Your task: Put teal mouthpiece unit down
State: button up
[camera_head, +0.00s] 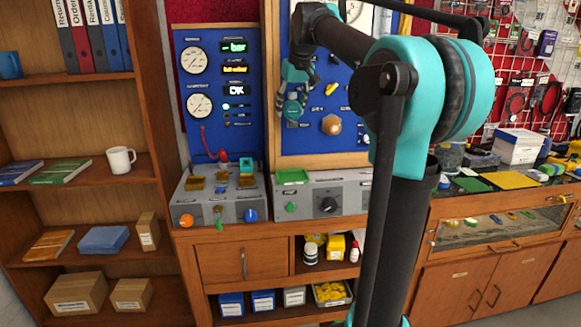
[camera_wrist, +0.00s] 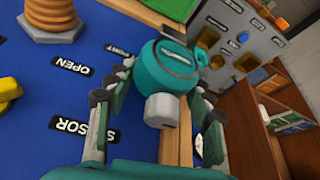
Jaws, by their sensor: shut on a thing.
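The teal mouthpiece unit (camera_wrist: 165,62) is a rounded teal body with a labelled face and a pale grey stub, shown in the wrist view. My gripper (camera_wrist: 162,88) is shut on it, with a finger on each side. In the head view, my gripper (camera_head: 291,88) hangs in front of the blue board's left part, and the teal unit (camera_head: 292,109) shows below the fingers. The unit appears raised above the bench top. Part of it is hidden by the fingers in the head view.
The grey bench console (camera_head: 335,207) carries a green pad (camera_head: 292,176) and a black knob. The left console (camera_head: 190,208) has yellow pads and a teal piece (camera_head: 246,163). The blue board (camera_head: 350,118) holds a copper-coloured hex part (camera_head: 331,124). Shelves (camera_head: 75,165) stand left.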

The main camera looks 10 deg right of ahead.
notch_tip(320, 180, down, 18)
dwell(0.5)
jog(key=shift+f, duration=0.1)
jog(key=o, duration=1.4)
jog(key=shift+c, duration=0.2)
jog(key=v, duration=1.2)
jog(key=s+d+f+m, duration=0.1)
jog(key=s+d+f, duration=0.1)
jog(key=s+f, duration=1.1)
jog(key=s+d+f+m+h, duration=0.1)
jog(key=s+d+f+m, duration=0.1)
jog(key=s+f, duration=1.2)
notch_tip(320, 180, down, 8)
jog(key=shift+r, duration=0.1)
